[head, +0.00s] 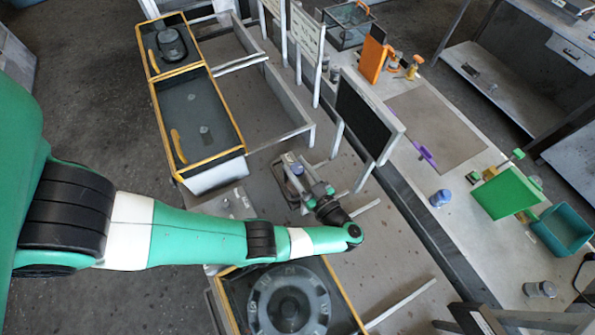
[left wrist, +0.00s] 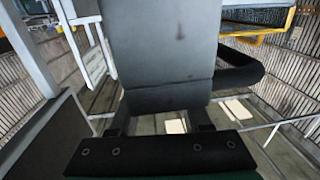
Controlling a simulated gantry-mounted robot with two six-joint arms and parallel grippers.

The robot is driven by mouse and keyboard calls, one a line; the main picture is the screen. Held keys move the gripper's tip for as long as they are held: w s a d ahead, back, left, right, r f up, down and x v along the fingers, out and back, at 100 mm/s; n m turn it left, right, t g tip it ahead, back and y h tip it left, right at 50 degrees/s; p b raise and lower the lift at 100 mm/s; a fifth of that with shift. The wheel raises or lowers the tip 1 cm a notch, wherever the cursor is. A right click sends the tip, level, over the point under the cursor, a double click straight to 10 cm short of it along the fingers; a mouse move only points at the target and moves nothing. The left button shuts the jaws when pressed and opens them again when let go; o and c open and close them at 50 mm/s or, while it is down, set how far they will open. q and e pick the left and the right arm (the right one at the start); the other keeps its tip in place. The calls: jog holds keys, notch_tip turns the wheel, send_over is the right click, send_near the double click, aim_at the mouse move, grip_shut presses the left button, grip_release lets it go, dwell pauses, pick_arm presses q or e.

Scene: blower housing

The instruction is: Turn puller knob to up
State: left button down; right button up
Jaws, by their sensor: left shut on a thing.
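My left gripper (head: 300,192) reaches over the grey bench in the head view, beside a small grey device with a dark loop handle (head: 284,178). In the left wrist view a large dark grey block (left wrist: 165,45), which I take to be the puller knob, stands between the finger bases of my left gripper (left wrist: 160,122). My left gripper is shut on it. A black bar (left wrist: 242,70) sticks out to the block's right. The fingertips are hidden behind the block, and which way the knob points cannot be told. My right gripper is not in view.
Yellow-rimmed housings (head: 200,120) stand at the upper left, and one with a round grey blower (head: 290,303) lies below my arm. A black panel (head: 364,115) stands close to the right of my gripper. A green panel (head: 507,192) and a teal bin (head: 562,230) are farther right.

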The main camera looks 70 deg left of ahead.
pick_arm(q)
jog(key=shift+g, duration=0.3)
jog(key=shift+c, duration=1.8)
grip_release()
